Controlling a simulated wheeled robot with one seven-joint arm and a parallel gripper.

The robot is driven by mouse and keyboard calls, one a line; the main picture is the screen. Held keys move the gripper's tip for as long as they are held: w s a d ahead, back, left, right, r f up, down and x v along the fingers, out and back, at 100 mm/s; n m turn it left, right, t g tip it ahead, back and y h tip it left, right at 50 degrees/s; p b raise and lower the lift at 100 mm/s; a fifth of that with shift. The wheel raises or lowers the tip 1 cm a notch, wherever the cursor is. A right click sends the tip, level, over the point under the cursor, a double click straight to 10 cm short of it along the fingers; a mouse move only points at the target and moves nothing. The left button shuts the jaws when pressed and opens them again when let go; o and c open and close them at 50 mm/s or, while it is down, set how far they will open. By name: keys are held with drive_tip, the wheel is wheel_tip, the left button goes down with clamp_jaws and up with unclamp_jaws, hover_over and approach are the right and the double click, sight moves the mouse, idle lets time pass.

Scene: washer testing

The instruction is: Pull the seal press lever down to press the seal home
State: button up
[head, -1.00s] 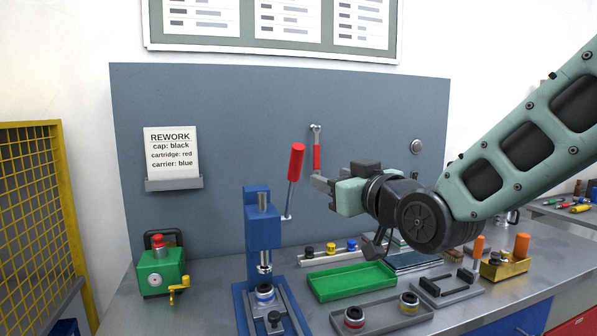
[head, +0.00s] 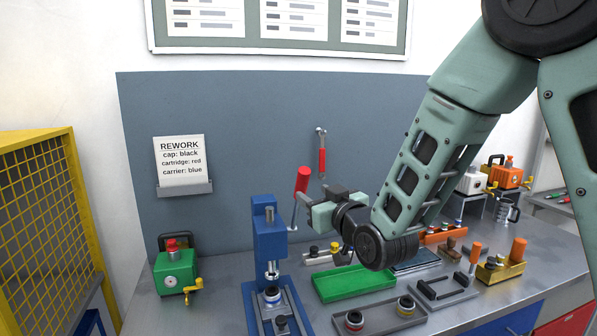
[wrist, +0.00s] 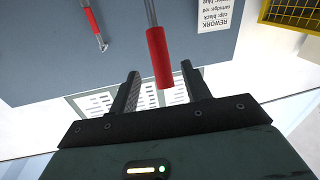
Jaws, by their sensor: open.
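The blue seal press (head: 270,235) stands on the bench. Its lever has a red handle (head: 302,179), raised and tilted slightly right. A part with a blue ring (head: 272,294) sits on the press base under the ram, with a gap above it. My gripper (head: 306,197) is open, just right of the lower end of the handle in the head view. In the wrist view, the red handle (wrist: 159,58) lies between the two spread fingers, with space on both sides. I cannot tell how deep it is between them.
A green tray (head: 352,284) lies right of the press, with a grey tray (head: 380,318) holding two ringed parts in front. A green box with a yellow crank (head: 175,272) stands left. A red-handled wrench (head: 321,155) hangs on the back panel. A yellow mesh cage (head: 40,210) is far left.

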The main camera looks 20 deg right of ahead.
sight(298, 184)
drive_tip(key=w+p, duration=0.1)
drive_tip(key=w, duration=0.2)
drive_tip(key=w+a+p, duration=0.1)
drive_tip(key=w, duration=0.2)
drive_tip(key=w+p, duration=0.1)
drive_tip(key=w, duration=0.1)
drive_tip(key=shift+w+a, duration=0.25)
drive_tip(key=shift+w, duration=0.15)
drive_tip(key=shift+f, duration=0.1)
clamp_jaws()
